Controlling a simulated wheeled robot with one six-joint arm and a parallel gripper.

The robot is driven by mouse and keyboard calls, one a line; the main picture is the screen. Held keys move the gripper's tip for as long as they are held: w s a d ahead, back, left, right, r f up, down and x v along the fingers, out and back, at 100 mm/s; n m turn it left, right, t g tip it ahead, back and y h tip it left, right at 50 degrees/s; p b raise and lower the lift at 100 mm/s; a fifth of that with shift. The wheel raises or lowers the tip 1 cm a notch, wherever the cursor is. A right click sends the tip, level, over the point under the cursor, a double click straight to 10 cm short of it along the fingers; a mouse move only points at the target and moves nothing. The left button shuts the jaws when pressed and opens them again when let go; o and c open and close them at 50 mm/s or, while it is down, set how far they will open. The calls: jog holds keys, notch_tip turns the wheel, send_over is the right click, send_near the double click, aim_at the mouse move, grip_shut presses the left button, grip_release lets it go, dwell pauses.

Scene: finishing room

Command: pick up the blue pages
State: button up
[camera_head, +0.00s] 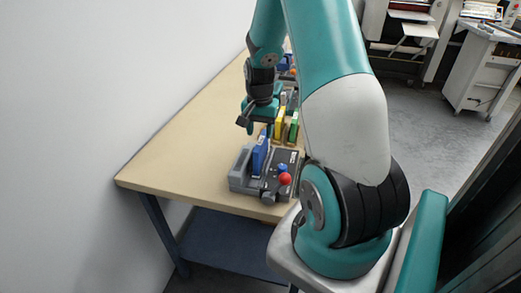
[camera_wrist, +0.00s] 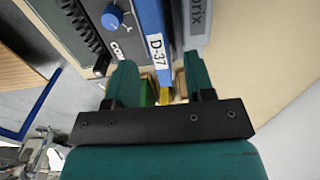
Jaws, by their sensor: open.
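The blue pages (camera_head: 260,153) stand upright in a grey machine (camera_head: 240,174) on the table. In the wrist view the blue pages (camera_wrist: 149,14) are a narrow blue strip with a white "D-37" label. My gripper (camera_head: 257,127) is above the table, close to the top of the pages. In the wrist view my gripper (camera_wrist: 160,68) is open, and the labelled end of the strip lies just ahead of the gap between its fingers. I cannot tell the height between fingers and pages. Nothing is held.
A yellow upright piece (camera_head: 279,122) and a green one (camera_head: 293,127) stand behind the blue pages. A red knob (camera_head: 285,179) and a blue knob (camera_wrist: 112,18) are on the machine. The tan table (camera_head: 180,165) is bare on the left, beside a white wall (camera_head: 80,90).

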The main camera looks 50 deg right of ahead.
aim_at(261, 140)
jog(key=shift+d+f+p, duration=0.15)
jog(key=shift+f+p, duration=0.85)
jog(key=shift+f, duration=2.6)
jog(key=shift+c, duration=0.2)
grip_shut()
